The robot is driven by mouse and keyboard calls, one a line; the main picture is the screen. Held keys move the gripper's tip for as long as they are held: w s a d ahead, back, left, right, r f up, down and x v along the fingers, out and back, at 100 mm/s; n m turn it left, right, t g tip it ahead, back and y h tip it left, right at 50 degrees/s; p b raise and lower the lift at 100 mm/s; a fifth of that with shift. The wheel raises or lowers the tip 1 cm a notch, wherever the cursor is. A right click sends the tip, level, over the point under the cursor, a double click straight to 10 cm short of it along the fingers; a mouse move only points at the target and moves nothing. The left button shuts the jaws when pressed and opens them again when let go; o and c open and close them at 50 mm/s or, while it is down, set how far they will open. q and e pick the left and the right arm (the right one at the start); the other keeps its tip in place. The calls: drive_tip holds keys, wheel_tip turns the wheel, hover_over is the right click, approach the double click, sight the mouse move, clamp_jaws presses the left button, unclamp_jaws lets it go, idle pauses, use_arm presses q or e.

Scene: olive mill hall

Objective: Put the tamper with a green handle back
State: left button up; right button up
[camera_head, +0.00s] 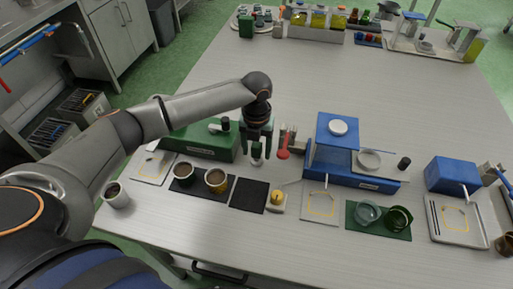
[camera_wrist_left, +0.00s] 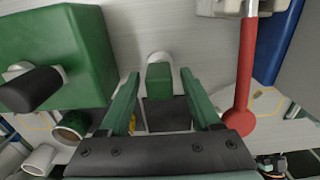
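A small green piece with a pale end, which looks like the green-handled tamper (camera_head: 257,152), stands behind the empty black mat. My left gripper (camera_head: 257,145) points down over it. In the left wrist view the green piece (camera_wrist_left: 159,75) lies between the two green fingertips (camera_wrist_left: 160,78), with a gap visible on each side. The fingers are apart and do not look closed on it. Its lower part is hard to make out. My right gripper is not in view.
A green machine (camera_head: 205,142) stands close left of the gripper; a red ladle-like tool (camera_head: 282,153) hangs close right. In front are the black mat (camera_head: 249,195), a cream block (camera_head: 276,204) and a dark mat with two cups (camera_head: 201,190).

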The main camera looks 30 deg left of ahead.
use_arm(q)
drive_tip(key=shift+r, duration=0.15)
wheel_tip(320, 180, up, 12)
idle(0.6)
drive_tip(key=shift+s, duration=0.1)
